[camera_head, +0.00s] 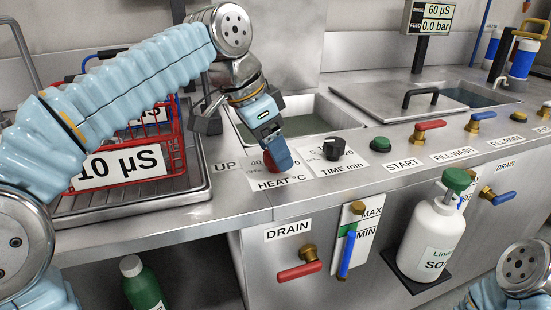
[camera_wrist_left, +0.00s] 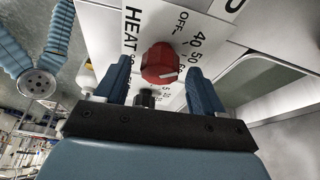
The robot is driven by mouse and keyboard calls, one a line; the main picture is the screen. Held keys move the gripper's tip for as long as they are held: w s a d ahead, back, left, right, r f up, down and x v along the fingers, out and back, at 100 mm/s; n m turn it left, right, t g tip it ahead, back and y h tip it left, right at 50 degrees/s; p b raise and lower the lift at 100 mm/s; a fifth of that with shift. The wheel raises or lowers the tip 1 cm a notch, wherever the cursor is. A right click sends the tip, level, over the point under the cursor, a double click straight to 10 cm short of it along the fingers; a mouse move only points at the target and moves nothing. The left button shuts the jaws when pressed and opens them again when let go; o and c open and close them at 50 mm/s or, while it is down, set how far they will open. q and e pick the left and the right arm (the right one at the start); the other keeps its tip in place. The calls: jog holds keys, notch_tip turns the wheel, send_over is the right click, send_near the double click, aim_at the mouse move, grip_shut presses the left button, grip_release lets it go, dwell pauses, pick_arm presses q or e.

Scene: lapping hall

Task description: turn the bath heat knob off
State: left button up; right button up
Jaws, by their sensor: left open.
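The red heat knob (camera_wrist_left: 160,62) shows in the left wrist view on a white plate marked HEAT, OFF, 40 and 50. Its white pointer line is turned away from OFF, roughly toward the higher numbers. My left gripper (camera_wrist_left: 162,88) is open, its two blue fingers on either side of the knob in that view, with gaps between; I cannot tell how far down they reach. In the head view my left gripper (camera_head: 277,156) points down at the HEAT °C label (camera_head: 281,183) and mostly hides the knob (camera_head: 267,165). My right gripper is outside both views.
A black time knob (camera_head: 334,148) stands just right of the heat knob, then a green START button (camera_head: 380,145). An open bath (camera_head: 300,122) lies behind. A red basket (camera_head: 150,150) stands left.

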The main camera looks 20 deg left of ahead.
pick_arm(q)
jog(key=shift+x, duration=0.75)
jog(key=c, duration=1.1)
jog(key=shift+o, duration=0.2)
jog(key=shift+r, duration=0.1)
jog(key=n+t+y+p, duration=0.1)
jog(key=n, duration=0.2)
jog(key=shift+r+n+p, duration=0.1)
jog(key=shift+n+p, duration=0.25)
jog(key=shift+n, duration=0.05)
jog(key=shift+n+t+y+p, duration=0.3)
jog(key=shift+n+y+p, duration=0.45)
jog(key=shift+n, duration=1.25)
